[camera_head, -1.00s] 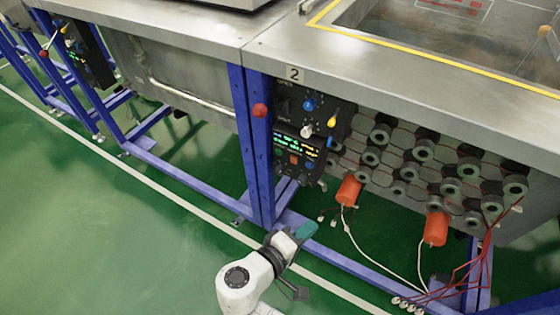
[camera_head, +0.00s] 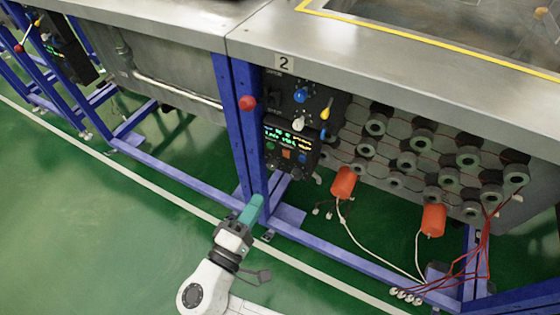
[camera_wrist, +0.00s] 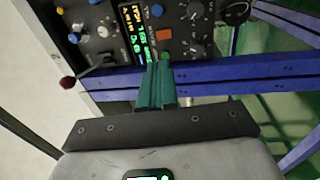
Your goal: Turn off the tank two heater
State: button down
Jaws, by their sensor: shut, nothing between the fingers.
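The tank marked by a "2" plate (camera_head: 285,62) has a black control panel (camera_head: 275,118) under its edge. A lit display box (camera_head: 291,134) sits low on the panel, with a green button (camera_head: 270,146), an orange square button (camera_head: 287,154) and a blue button (camera_head: 303,158). In the wrist view I see the green button (camera_wrist: 166,57), the orange button (camera_wrist: 164,34) and the blue button (camera_wrist: 157,10) beside the display (camera_wrist: 136,30). My gripper (camera_head: 254,203) has teal fingers, shut and empty, below the panel. In the wrist view the fingertips (camera_wrist: 160,68) appear just below the green button; contact cannot be told.
A red ball-ended lever (camera_head: 247,103) sticks out left of the panel. A blue post (camera_head: 240,150) stands beside it, and a blue floor rail (camera_head: 340,254) runs along the front. Orange cylinders (camera_head: 433,220) with cables hang at right. Green floor at left is clear.

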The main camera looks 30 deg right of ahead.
aim_at(286, 153)
jog(key=x, duration=1.2)
jog(key=shift+w+d, duration=0.1)
jog(key=shift+d, duration=0.1)
